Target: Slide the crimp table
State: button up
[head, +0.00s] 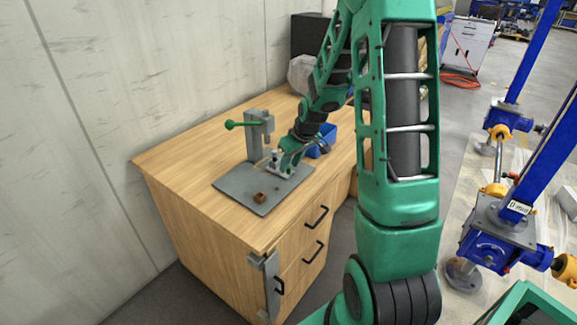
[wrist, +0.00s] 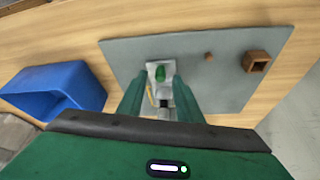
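A grey base plate (head: 238,187) lies on the wooden cabinet top and carries an upright grey press (head: 254,137) with a green ball-ended lever (head: 231,125). A small light-grey sliding piece, which looks like the crimp table (head: 279,173), sits on the plate in front of the press. It also shows in the wrist view (wrist: 153,66), with a green knob (wrist: 161,74) on it. My gripper (head: 287,163) is low over this piece. In the wrist view its two green fingers (wrist: 159,90) are spread apart, one on each side of the knob's line. Finger contact is not clear.
A brown hollow block (head: 259,197) and a smaller brown piece (wrist: 209,56) lie on the plate. A blue bin (head: 327,138) stands just beyond it. The wall is behind the cabinet; blue screw jacks (head: 502,226) stand at right. The wood left of the plate is clear.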

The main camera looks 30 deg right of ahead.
aim_at(278, 166)
jog(key=shift+w+f, duration=0.2)
jog(key=shift+f, duration=0.25)
grip_shut()
jog(key=shift+w+a, duration=0.35)
jog(key=shift+w, duration=0.55)
jog(key=shift+w+a, duration=0.3)
jog(key=shift+w, duration=0.6)
jog(key=shift+r, duration=0.1)
grip_release()
